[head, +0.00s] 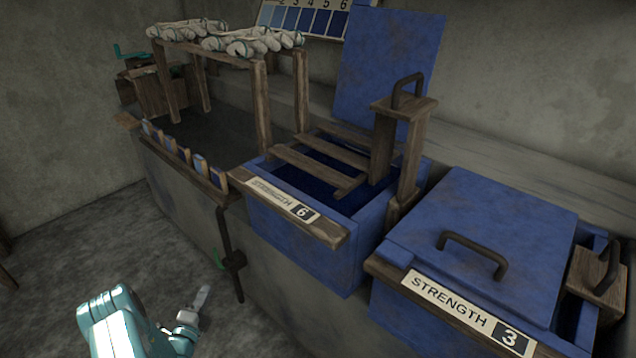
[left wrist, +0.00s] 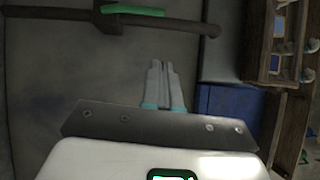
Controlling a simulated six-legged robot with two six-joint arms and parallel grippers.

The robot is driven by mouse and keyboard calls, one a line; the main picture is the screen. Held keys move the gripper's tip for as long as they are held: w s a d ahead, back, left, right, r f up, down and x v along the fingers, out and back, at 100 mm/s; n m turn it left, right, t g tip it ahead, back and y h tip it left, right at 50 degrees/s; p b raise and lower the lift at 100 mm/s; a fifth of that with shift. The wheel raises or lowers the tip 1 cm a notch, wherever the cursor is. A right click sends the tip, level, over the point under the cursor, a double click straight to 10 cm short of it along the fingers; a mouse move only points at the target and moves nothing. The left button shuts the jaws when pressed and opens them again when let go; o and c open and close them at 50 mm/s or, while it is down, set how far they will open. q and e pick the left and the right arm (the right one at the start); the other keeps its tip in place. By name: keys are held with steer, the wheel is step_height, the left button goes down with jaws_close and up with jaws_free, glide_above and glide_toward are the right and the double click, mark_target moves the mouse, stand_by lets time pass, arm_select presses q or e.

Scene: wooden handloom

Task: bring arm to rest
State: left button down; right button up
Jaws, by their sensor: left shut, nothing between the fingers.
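My left gripper (head: 201,300) is low in the head view, in front of the grey base of the bench, with my teal and white arm coming in from the lower left. In the left wrist view, the left gripper (left wrist: 164,68) shows with its two pale fingers close together and nothing between them. It is apart from the bench and the vats. My right gripper is in neither view.
A dark metal bar (head: 232,262) with a green part stands against the bench front near my gripper. An open blue vat (head: 312,262) marked 6 and a lidded blue vat (head: 410,318) marked 3 stand to the right. The floor (head: 60,270) at left is clear.

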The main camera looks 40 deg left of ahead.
arm_select(q)
steer(key=w+d+f+m+h, duration=0.1)
steer(key=w+d+m+h, duration=0.25)
steer(key=d, duration=0.25)
steer(key=w+d+f+m+g+h, duration=0.1)
steer(key=w+d+m+h, duration=0.1)
steer(key=d+m+h, duration=0.3)
steer(key=w+d+f+m+h, duration=0.1)
steer(key=w+d+h, duration=0.15)
steer(key=d, duration=0.45)
steer(key=d+f+m+g+h, duration=0.2)
steer(key=d+m+g+h, duration=0.5)
steer(key=d, duration=0.7)
steer(key=s+d+m+g+y, duration=0.2)
steer(key=s+d+m+g, duration=1.05)
steer(key=m, duration=1.15)
steer(key=d+r+m+t+y+p, duration=0.1)
steer(key=d+r+m+t+p, duration=0.1)
steer(key=r+m+p, duration=0.6)
steer(key=s+d+r+m+t+y+p, duration=0.1)
steer(key=r+m+p, duration=0.7)
steer(key=r+p, duration=1.4)
steer(key=shift+d+r+t+y, duration=0.7)
steer(key=shift+d+t, duration=0.15)
steer(key=shift+d, duration=0.4)
